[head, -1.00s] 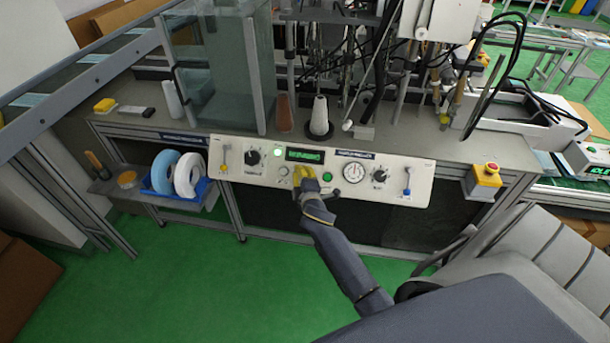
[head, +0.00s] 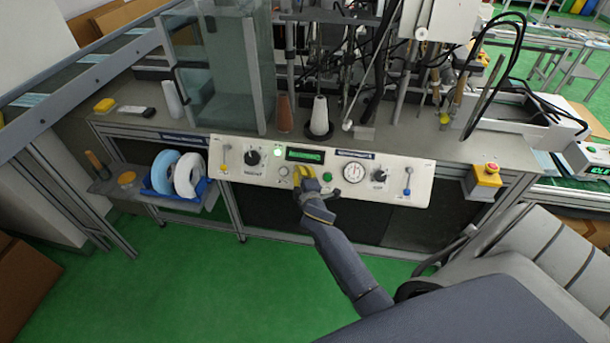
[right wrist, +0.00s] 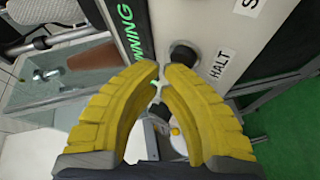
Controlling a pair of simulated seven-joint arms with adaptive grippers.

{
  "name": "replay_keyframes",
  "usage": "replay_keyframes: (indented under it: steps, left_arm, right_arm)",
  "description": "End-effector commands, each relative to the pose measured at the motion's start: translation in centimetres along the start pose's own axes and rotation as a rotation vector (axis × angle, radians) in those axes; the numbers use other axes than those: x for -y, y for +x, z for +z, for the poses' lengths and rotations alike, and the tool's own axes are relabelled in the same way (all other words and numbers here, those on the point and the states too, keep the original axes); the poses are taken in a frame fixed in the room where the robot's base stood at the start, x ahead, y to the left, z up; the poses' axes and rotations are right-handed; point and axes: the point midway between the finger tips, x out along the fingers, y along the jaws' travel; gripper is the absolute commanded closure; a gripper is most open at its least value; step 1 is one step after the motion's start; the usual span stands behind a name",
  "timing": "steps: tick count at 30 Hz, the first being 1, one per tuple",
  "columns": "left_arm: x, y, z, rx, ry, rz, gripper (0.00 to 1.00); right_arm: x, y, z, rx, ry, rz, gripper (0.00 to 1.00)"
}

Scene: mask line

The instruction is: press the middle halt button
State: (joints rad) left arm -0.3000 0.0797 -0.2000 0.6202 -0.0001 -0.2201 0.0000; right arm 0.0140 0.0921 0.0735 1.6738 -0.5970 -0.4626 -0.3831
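The control panel (head: 225,172) is a long pale strip on the front of the machine bench. My right gripper (head: 301,170) reaches its middle, below the green-lit display (head: 305,155), and covers that part of the panel. In the right wrist view my yellow fingers (right wrist: 164,70) have their tips drawn together with only a thin gap, with nothing seen between them. A dark round button (right wrist: 184,54) beside the HALT label (right wrist: 222,66) lies right at the fingertips. I cannot tell whether they touch it. My left gripper is not in view.
A green button (head: 327,177) and a round gauge (head: 354,172) are right of my gripper; a black knob (head: 253,158) is to its left. A yellow box with a red button (head: 487,175) stands farther right. Blue and white rolls (head: 188,174) sit on a left shelf.

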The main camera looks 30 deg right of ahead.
Motion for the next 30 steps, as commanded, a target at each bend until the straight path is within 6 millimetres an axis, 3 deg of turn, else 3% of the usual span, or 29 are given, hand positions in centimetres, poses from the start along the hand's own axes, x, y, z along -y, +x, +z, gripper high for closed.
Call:
replay_keyframes:
  steps: [19,30]
  left_arm:
    - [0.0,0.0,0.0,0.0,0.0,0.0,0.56]
    - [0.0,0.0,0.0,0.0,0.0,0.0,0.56]
  right_arm:
    - [0.1,0.1,0.2,0.002,-0.001,0.0,1.0]
    - [-0.6,-1.0,-0.4,0.001,0.001,0.001,1.0]
